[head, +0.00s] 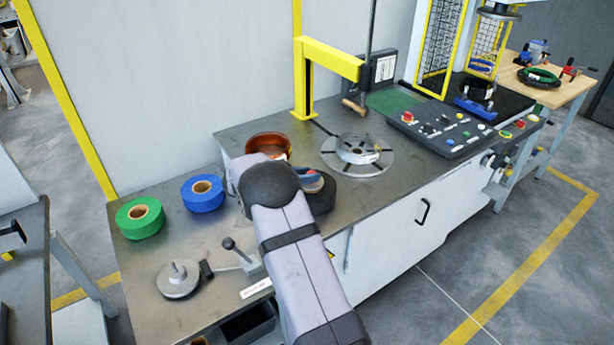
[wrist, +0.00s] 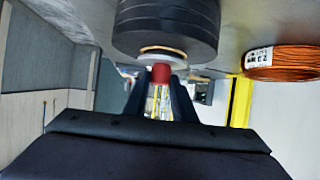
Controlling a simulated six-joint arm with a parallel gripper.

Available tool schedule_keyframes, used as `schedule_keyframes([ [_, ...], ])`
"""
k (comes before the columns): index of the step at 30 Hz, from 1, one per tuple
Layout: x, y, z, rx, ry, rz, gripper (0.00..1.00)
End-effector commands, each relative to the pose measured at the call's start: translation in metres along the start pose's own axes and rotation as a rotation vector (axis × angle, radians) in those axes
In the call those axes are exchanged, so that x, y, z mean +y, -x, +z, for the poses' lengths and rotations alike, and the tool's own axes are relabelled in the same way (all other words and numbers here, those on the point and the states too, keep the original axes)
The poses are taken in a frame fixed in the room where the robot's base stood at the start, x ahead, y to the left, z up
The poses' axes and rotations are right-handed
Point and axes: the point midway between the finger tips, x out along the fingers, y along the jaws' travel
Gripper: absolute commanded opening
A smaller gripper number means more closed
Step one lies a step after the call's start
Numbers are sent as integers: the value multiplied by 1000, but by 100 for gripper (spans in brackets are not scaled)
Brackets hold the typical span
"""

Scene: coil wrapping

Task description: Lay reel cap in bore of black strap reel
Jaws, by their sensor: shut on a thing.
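The black strap reel (head: 322,194) lies on the bench, partly hidden behind my arm in the head view. In the wrist view the reel (wrist: 167,25) fills the top middle, and a tan core edge shows at its bore. The reel cap has a red knob (wrist: 161,73) and a pale disc (wrist: 163,56). My gripper (wrist: 160,92) is shut on the red knob, with a dark finger on each side. The disc is right at the bore; I cannot tell whether it sits inside or just above it.
Blue (head: 203,193) and green (head: 140,217) reels lie left of my arm. A copper-coloured coil (head: 267,146) is behind it, also at right in the wrist view (wrist: 285,62). A round turntable (head: 357,155) is to the right. A grey spindle base with a lever (head: 178,279) is front left.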

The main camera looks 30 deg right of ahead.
Motion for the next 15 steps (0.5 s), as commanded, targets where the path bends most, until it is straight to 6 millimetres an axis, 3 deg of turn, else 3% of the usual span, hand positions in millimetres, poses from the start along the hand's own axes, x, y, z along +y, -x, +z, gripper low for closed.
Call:
schedule_keyframes([
  [8, 0, -2, 4, 1, -1, 0, 0],
  [9, 0, -2, 3, 0, 0, 1, 31],
  [10, 0, -1, 3, 0, 0, 1, 38],
  [11, 0, -1, 3, 0, 0, 1, 43],
  [15, 0, -1, 3, 0, 0, 0, 43],
])
